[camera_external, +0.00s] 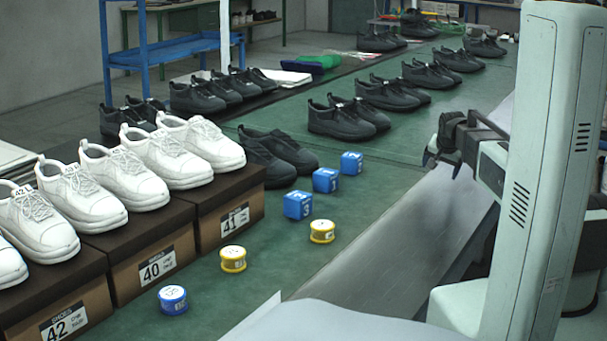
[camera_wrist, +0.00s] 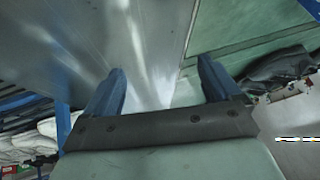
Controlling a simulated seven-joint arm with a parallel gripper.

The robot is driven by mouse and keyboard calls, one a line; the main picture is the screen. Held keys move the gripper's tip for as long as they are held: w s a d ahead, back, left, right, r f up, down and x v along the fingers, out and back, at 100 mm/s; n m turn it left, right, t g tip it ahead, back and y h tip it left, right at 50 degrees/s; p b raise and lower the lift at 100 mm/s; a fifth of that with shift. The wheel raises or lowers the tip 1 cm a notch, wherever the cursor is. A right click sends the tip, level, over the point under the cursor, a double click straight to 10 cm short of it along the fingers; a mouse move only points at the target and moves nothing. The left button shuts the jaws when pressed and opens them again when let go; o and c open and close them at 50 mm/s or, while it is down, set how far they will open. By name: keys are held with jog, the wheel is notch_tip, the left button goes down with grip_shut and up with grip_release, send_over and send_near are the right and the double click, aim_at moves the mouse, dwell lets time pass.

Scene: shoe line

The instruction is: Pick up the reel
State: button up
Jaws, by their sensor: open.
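Three small round reel-shaped items stand on the green table in the external view: a yellow one (camera_external: 233,259), a second yellow one (camera_external: 322,231) and a blue one (camera_external: 173,299). Each has a pale top. I cannot tell which of them the task means. My gripper (camera_external: 441,158) is raised to the right of them, well apart, over the grey metal strip. In the wrist view my gripper (camera_wrist: 162,82) shows two blue fingers spread apart with nothing between them. No reel shows in the wrist view.
Several blue cubes (camera_external: 297,205) stand in a row behind the reels. White shoes (camera_external: 90,190) sit on brown boxes (camera_external: 157,268) at the left. Dark shoes (camera_external: 345,118) line the table further back. The green table (camera_external: 385,215) is clear right of the reels.

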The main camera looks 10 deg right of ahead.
jog(key=a, duration=0.5)
jog(key=a+m+g+y, duration=0.1)
jog(key=a, duration=0.5)
jog(key=a+y, duration=0.1)
jog(key=a, duration=0.5)
jog(key=shift+s+r+m+g, duration=0.3)
jog(key=shift+s+r+g, duration=0.1)
jog(key=s+a, duration=0.1)
jog(key=a, duration=0.4)
jog(key=s+a+r+m+g, duration=0.1)
jog(key=s+a, duration=0.1)
jog(key=a, duration=0.3)
jog(key=s+a+g+y, duration=0.1)
jog(key=a, duration=0.4)
jog(key=shift+s+r, duration=0.25)
jog(key=shift+s, duration=0.1)
jog(key=s+a+r+m+g, duration=0.1)
jog(key=s+a, duration=0.4)
jog(key=a, duration=0.3)
jog(key=s+a+r+m+g, duration=0.1)
jog(key=s+a+r+g, duration=0.1)
jog(key=s+a, duration=0.5)
notch_tip(320, 180, up, 4)
jog(key=h, duration=0.1)
send_over(234, 251)
jog(key=shift+s+f, duration=0.1)
jog(key=shift+f, duration=6.35)
jog(key=c, duration=1.1)
